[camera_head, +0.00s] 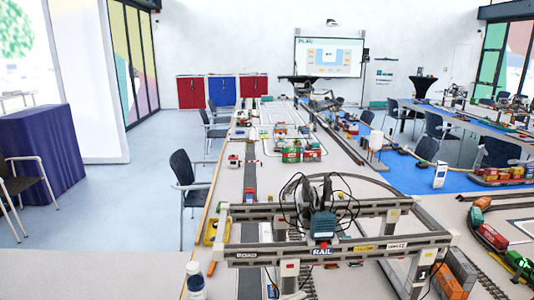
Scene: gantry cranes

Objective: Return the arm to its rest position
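Neither of my grippers shows in the head view, and I see no part of either arm. A model gantry crane (322,251) stands close in front on the long table. Its grey rails carry RAIL and ROAD labels. A dark trolley with looping black cables (320,222) sits on the crane near its middle. No gripper touches the crane in this view.
The long table (228,190) runs away with toy trains and tracks. A white and dark-blue object (195,278) stands at the near left edge. Orange and grey containers (459,268) lie right of the crane. Chairs (186,178) line the left side; open floor (110,215) lies beyond.

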